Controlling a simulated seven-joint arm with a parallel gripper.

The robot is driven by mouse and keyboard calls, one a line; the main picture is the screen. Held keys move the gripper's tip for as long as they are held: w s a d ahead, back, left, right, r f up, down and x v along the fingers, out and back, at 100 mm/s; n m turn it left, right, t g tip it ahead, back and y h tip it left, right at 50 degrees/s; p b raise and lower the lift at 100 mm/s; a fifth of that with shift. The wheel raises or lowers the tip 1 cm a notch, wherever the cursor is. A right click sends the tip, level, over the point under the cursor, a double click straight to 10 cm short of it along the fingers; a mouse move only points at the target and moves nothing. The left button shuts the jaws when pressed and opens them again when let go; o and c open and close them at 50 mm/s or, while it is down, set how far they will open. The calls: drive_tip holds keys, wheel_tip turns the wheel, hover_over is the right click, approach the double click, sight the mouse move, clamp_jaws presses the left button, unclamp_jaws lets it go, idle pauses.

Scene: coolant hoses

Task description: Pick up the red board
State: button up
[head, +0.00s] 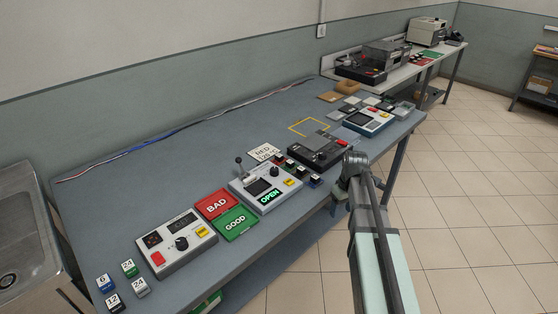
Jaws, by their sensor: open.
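A small block with a red part (279,157) stands at the back left end of a short row of small coloured blocks. The row runs between the grey device with the green OPEN display (265,190) and the black device (318,150). It is too small to tell whether this is the red board. A larger flat red panel marked BAD (216,204) lies on the bench left of the OPEN device. My arm rises from the bottom right and its visible end is at the bench's front edge, right of the row. The fingers of my gripper cannot be made out.
A card reading RED 120 (264,153) lies behind the row. A green GOOD panel (236,222) lies in front of BAD. A grey device with a dial (176,243) and several numbered blocks stand nearer. The bench (150,185) is mostly clear at the back left.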

drive_tip(key=w+a+r+n, duration=0.1)
drive_tip(key=w+a+r, duration=0.1)
drive_tip(key=w+r, duration=0.1)
drive_tip(key=w+a+r+n+t+y, duration=0.1)
drive_tip(key=w+a+r, duration=0.1)
drive_tip(key=w+r, duration=0.2)
drive_tip(key=w+a+r+n, duration=0.1)
drive_tip(key=w+a+r, duration=0.1)
drive_tip(key=w, duration=0.5)
drive_tip(key=shift+a+r+t, duration=0.3)
drive_tip(key=shift+a+r, duration=0.05)
drive_tip(key=shift+r, duration=0.4)
drive_tip(key=w+a+r+n+y, duration=0.25)
drive_tip(key=w+a+r, duration=0.35)
drive_tip(key=w+a, duration=0.3)
approach(279, 155)
wheel_tip(279, 155, down, 2)
drive_tip(key=shift+n+t, duration=0.25)
drive_tip(key=shift+t, duration=0.15)
drive_tip(key=shift+s+a+x, duration=0.1)
drive_tip(key=shift+a+x, duration=0.05)
drive_tip(key=shift+x, duration=1.5)
drive_tip(key=shift+s+a+x, duration=0.1)
drive_tip(key=shift+a+x, duration=0.1)
drive_tip(key=shift+x, duration=1.5)
drive_tip(key=shift+r, duration=0.1)
clamp_jaws()
